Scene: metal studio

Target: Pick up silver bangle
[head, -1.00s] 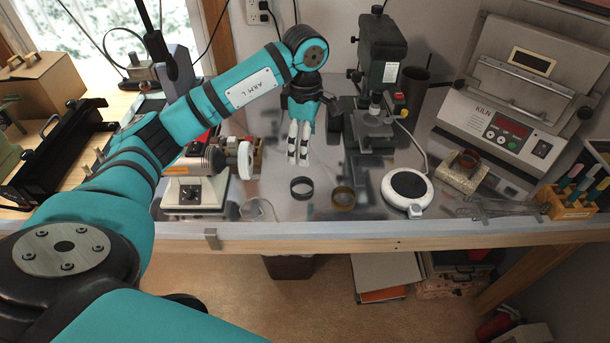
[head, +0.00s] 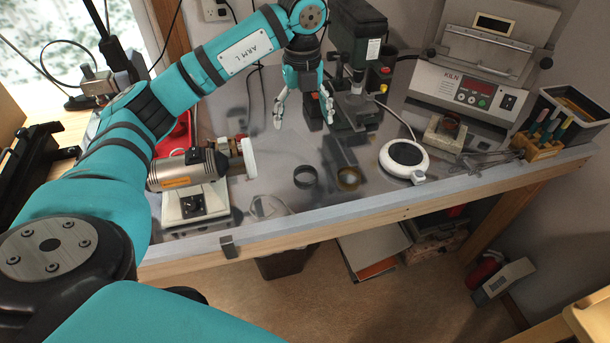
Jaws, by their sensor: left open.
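Two bangles lie flat, side by side, on the metal worktop. The left one is a dark grey, silver-toned ring, the silver bangle (head: 305,177). The right one is a brass-coloured bangle (head: 349,178), a small gap away. My left gripper (head: 303,121) hangs above the worktop, behind the silver bangle in the picture, with its fingers pointing down and spread wide. It is open and empty, apart from both bangles. My right gripper does not show.
A motor with a white wheel (head: 249,158) stands left of the bangles; a drill press (head: 357,60) stands behind. A round white hotplate (head: 404,160) is to the right, before the kiln (head: 481,88). A clear cup (head: 268,207) sits near the front edge.

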